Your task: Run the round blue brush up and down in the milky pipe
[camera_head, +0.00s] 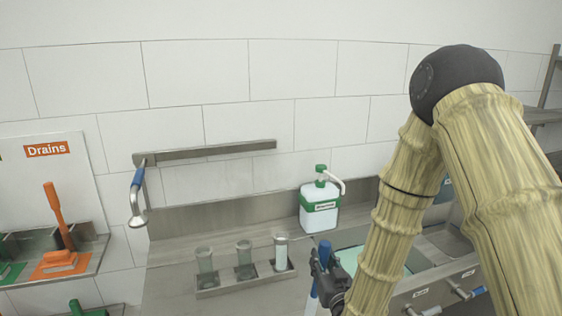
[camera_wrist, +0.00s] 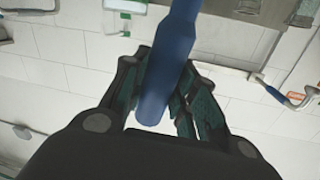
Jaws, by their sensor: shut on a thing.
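The round blue brush shows as a thick blue handle (camera_wrist: 170,62) between my gripper's fingers in the wrist view; a slim blue part of it (camera_head: 324,254) shows in the head view. Its bristle end cannot be made out. My gripper (camera_head: 322,272) is shut on the handle, right of the pipe rack and apart from it. The milky pipe (camera_head: 281,252) is the whitish one, upright at the right end of the metal rack (camera_head: 246,281). Two clear greyish pipes, the middle one (camera_head: 244,258) and the left one (camera_head: 205,265), stand beside it.
A white bottle with a green pump (camera_head: 320,208) stands behind the rack. A sink area (camera_head: 440,240) lies right, partly behind my arm. Orange and green brushes (camera_head: 58,225) are at left.

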